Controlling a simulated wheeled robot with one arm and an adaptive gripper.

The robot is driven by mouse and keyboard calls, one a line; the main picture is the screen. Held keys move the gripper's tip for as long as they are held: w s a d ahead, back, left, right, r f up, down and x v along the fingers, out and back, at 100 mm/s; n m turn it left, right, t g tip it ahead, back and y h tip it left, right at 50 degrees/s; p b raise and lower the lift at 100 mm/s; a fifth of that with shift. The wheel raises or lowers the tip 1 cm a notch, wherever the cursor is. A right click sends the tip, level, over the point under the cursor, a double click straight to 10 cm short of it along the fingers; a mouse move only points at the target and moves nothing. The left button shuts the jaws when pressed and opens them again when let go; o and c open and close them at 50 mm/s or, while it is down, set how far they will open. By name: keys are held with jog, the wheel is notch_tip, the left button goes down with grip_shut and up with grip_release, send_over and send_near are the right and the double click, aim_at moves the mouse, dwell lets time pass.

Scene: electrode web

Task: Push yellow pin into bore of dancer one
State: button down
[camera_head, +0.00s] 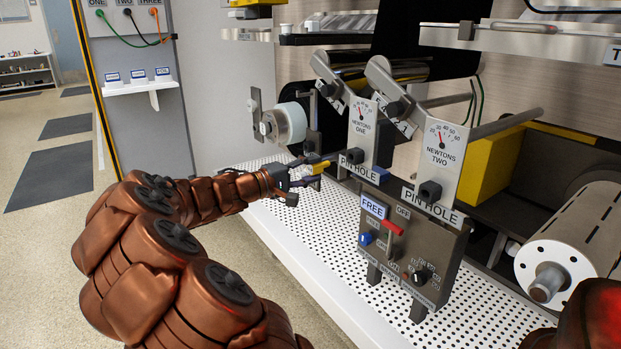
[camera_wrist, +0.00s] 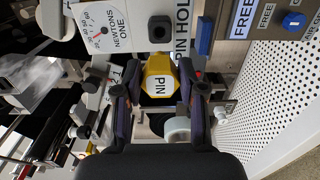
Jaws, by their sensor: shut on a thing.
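My gripper (camera_head: 309,174) is shut on the yellow pin (camera_head: 321,167) at the end of my outstretched arm. In the wrist view the pin (camera_wrist: 158,66), its head marked "PIN", sits between the two fingers of my gripper (camera_wrist: 160,88). Dancer one's gauge plate (camera_head: 363,121), marked "NEWTONS ONE", stands just right of the pin. Its black bore block (camera_head: 355,155) is above the "PIN HOLE" label. In the wrist view the black bore block (camera_wrist: 160,28) lies beyond the pin, toward the top. The pin looks outside the bore; its far tip is hidden.
Dancer two's gauge plate (camera_head: 441,158) stands to the right. A control box (camera_head: 411,250) with a red lever and "FREE" sign is below. A pale roll (camera_head: 284,123) stands behind my gripper. The perforated white deck (camera_head: 312,232) is mostly bare in front.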

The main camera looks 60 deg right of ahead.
aim_at(322, 167)
dwell(0.3)
jog(key=shift+s+a, duration=0.15)
jog(key=shift+s, duration=0.2)
jog(key=shift+x, duration=2.8)
jog(key=shift+x, duration=2)
jog(key=c, duration=0.6)
grip_release()
jog(key=shift+w, duration=0.15)
